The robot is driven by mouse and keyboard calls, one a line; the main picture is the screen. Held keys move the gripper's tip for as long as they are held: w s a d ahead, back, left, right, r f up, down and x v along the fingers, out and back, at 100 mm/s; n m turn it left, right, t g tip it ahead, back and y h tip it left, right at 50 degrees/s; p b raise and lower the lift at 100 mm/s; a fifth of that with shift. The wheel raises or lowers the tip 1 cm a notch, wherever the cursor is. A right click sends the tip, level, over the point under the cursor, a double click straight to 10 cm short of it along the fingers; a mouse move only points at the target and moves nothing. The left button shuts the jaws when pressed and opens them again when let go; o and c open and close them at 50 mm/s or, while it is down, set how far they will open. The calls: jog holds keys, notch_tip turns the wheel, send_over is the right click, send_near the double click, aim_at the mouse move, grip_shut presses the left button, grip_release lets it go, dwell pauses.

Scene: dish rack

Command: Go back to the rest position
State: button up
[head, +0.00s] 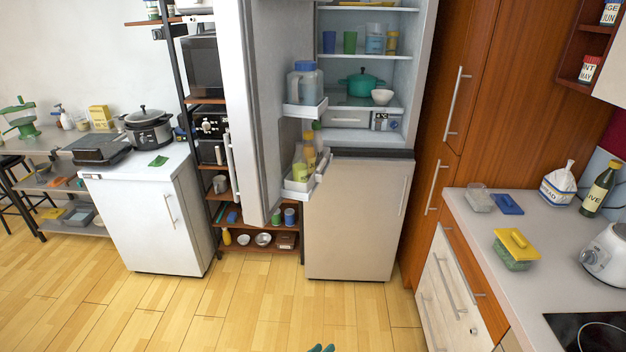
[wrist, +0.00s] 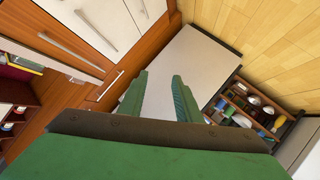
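My gripper (wrist: 158,92) shows in the wrist view with its two green fingers apart and nothing between them. In the head view only the green fingertips of my gripper (head: 321,348) show at the bottom edge, above the wooden floor (head: 250,320). The rest of my arm is out of the head view. In the wrist view the gripper faces the pale fridge front (wrist: 190,65), which stands apart from the fingers.
The fridge's upper door (head: 250,110) stands open to the left; its lower door (head: 355,220) is shut. A counter (head: 550,240) with a yellow-lidded container (head: 515,250) is on the right. A white cabinet (head: 150,215) stands left. The floor in front is clear.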

jog(key=s+d+f+n+y, duration=0.25)
jog(key=s+f, duration=0.25)
jog(key=s, duration=0.6)
jog(key=s+r+t+y, duration=0.1)
jog(key=s+y, duration=0.1)
jog(key=s, duration=0.5)
jog(key=s+r+y, duration=0.2)
jog(key=s+y, duration=0.1)
jog(key=s, duration=0.4)
jog(key=s+a+r+m+t, duration=0.1)
jog(key=s+a+r, duration=0.1)
jog(key=s+r, duration=0.6)
jog(key=s+a+r+m+t, duration=0.1)
jog(key=s+a+r+t, duration=0.1)
jog(key=s+r, duration=0.6)
notch_tip(320, 180, up, 6)
jog(key=shift+s+a+r+t+y, duration=0.15)
jog(key=shift+s+a+t+y, duration=0.15)
jog(key=shift+a+y, duration=0.25)
